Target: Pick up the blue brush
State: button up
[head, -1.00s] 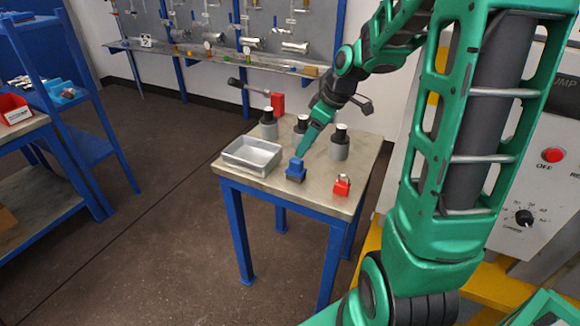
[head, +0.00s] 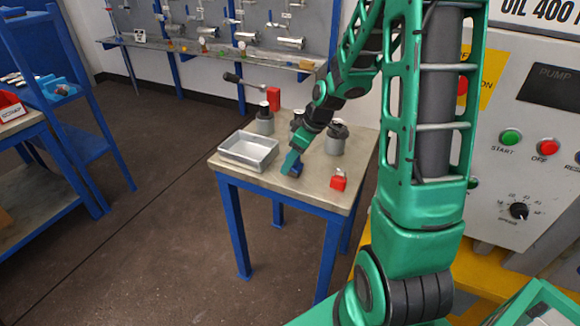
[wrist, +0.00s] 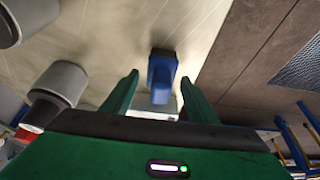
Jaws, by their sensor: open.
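The blue brush (head: 298,171) stands on the table near its front edge, between the metal tray and a red padlock. My gripper (head: 291,163) is low over the table and partly hides the brush in the head view. In the wrist view the brush (wrist: 162,74) shows between the two green fingers of my gripper (wrist: 159,80), near the level of their tips. The fingers are apart, with a visible gap on each side of the brush.
A metal tray (head: 248,151) is left of the brush, and a red padlock (head: 338,180) is to its right. Grey flanged vessels (head: 336,139) stand behind. A red block (head: 273,98) with a dark handle shows at the back. The front table edge is close.

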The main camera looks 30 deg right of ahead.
jog(key=c, duration=1.2)
jog(key=shift+r, duration=0.45)
jog(key=r, duration=0.3)
jog(key=shift+s+a+r, duration=0.1)
jog(key=shift+a+r, duration=0.2)
jog(key=shift+r, duration=0.1)
jog(key=shift+s+a+r, duration=0.75)
jog(key=shift+a+r, duration=0.3)
jog(key=shift+a, duration=0.65)
jog(key=shift+s+a+r, duration=0.75)
jog(key=shift+a+r, duration=0.3)
jog(key=shift+a, duration=0.6)
jog(key=shift+s+a+r, duration=0.75)
jog(key=shift+a+r, duration=0.3)
jog(key=shift+a, duration=0.65)
